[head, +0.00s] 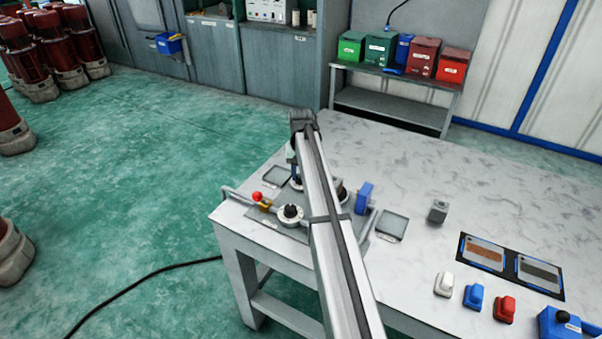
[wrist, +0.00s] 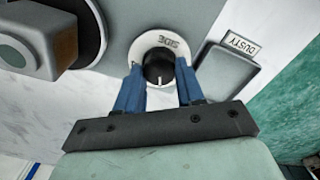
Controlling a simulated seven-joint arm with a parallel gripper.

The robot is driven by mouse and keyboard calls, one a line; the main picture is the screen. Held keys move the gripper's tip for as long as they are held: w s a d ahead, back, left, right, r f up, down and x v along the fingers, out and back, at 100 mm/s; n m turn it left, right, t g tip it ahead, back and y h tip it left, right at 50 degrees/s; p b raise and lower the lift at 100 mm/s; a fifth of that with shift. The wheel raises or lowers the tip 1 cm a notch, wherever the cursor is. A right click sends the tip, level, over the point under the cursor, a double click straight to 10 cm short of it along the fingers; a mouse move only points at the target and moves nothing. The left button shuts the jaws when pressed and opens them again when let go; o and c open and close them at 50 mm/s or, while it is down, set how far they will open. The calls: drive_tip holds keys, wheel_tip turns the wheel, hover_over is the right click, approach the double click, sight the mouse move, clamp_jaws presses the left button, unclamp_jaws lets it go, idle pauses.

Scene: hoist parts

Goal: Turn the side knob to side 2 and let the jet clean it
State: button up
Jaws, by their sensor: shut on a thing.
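The side knob (wrist: 158,68) is black with a white pointer line and sits on a white dial marked SIDE. In the wrist view the line points down, toward my gripper; side numbers are not readable. My gripper (wrist: 158,84) has its two blue fingers on either side of the knob, shut on it. In the head view my gripper (head: 295,172) is at the fixture's far left corner, and my arm covers much of the fixture. A large round part with a grey block (wrist: 30,50) is at the upper left of the wrist view. I cannot make out the jet.
A tray labelled DUSTY (wrist: 226,70) lies beside the dial. A red-balled lever (head: 257,197) and a second black knob (head: 291,212) are at the fixture's front. A blue block (head: 364,197), a tray (head: 392,226) and a grey cube (head: 439,210) stand to the right.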

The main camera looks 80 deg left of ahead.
drive_tip(key=o, duration=1)
drive_tip(key=shift+o, duration=0.2)
wheel_tip(320, 180, up, 14)
drive_tip(key=shift+f, duration=0.1)
